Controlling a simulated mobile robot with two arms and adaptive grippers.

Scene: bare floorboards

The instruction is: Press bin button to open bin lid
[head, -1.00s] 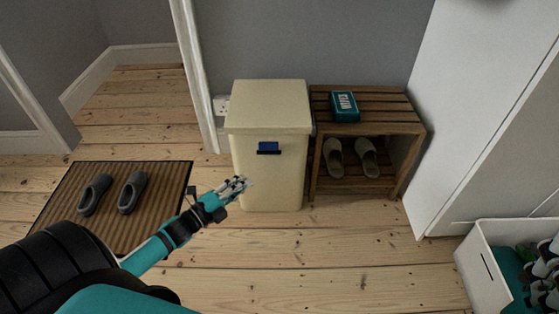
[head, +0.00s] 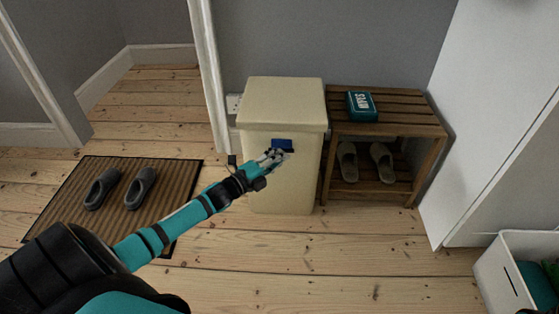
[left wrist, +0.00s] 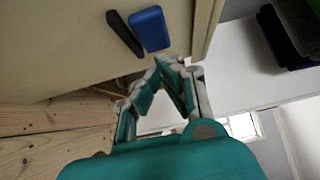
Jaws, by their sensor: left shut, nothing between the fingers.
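The cream bin (head: 282,187) stands against the wall with its lid (head: 283,92) down. A blue button (head: 283,144) is on its upper front, just under the lid. My left gripper (head: 271,157) is shut and empty, its fingertips in front of the bin, just below and left of the button and partly overlapping its lower edge. In the left wrist view the blue button (left wrist: 151,28) and a dark strip beside it lie beyond the fingertips (left wrist: 170,65). A small gap shows there. Whether the fingers touch the bin front cannot be told. My right gripper is not in view.
A slatted wooden bench (head: 412,110) stands right of the bin, with a teal box (head: 361,106) on top and slippers below. A striped mat (head: 75,217) with grey slippers lies left. A white crate (head: 491,282) is at lower right. Floor before the bin is clear.

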